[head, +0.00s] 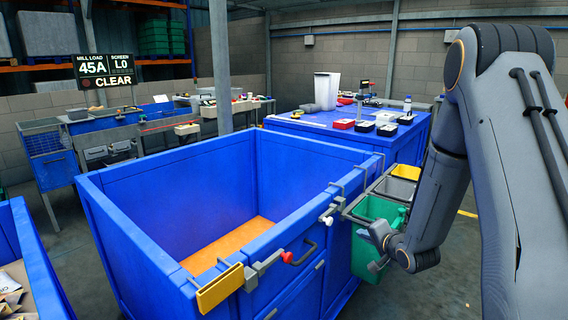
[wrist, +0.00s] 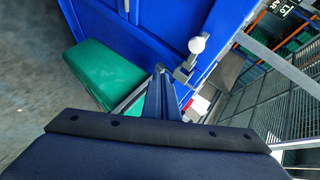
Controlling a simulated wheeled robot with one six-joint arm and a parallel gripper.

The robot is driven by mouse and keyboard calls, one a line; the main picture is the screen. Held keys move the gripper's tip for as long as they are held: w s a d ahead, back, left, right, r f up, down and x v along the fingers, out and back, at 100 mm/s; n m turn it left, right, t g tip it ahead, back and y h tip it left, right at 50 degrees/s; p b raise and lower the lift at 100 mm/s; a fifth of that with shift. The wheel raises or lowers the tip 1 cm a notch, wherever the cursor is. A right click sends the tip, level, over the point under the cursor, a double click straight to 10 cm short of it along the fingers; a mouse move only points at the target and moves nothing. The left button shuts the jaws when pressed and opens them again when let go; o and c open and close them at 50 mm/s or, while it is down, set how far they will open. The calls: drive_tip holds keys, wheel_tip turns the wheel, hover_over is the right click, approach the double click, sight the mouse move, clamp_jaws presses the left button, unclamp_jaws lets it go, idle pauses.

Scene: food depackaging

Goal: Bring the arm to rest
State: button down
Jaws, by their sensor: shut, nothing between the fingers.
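My gripper (head: 374,236) hangs at the right side of the big blue bin (head: 125,235), in front of the green bin (head: 374,213). My arm is bent, with its elbow high at the right and its forearm hanging down. In the wrist view my gripper's fingers (wrist: 161,72) are together and hold nothing. The green bin (wrist: 105,75) and the blue wall (wrist: 150,30) of the big bin lie beyond them. I cannot tell whether the gripper touches anything.
A yellow plate (head: 220,288), clamps and a red-knobbed handle (head: 287,257) stick out from the blue bin's rim. Grey and yellow bins (head: 405,172) adjoin the green one. A blue table (head: 400,135) with trays stands behind. A sign (head: 104,70) reads CLEAR. Floor shows at right.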

drive_tip(key=s+a+r+n+g+h, duration=0.1)
drive_tip(key=s+a+r+n+g, duration=0.1)
drive_tip(key=s, duration=0.9)
drive_tip(key=s+a+r+n+g, duration=0.2)
drive_tip(key=s+n+g, duration=0.3)
drive_tip(key=s, duration=0.6)
drive_tip(key=s+a+r+n+g+h, duration=0.1)
drive_tip(key=s+a+r+n+g, duration=0.2)
drive_tip(key=s, duration=0.8)
drive_tip(key=shift+a+n+g+h, duration=0.3)
drive_tip(key=shift+n+g, duration=0.3)
drive_tip(key=shift+g, duration=0.4)
drive_tip(key=c, duration=2.5)
unclamp_jaws()
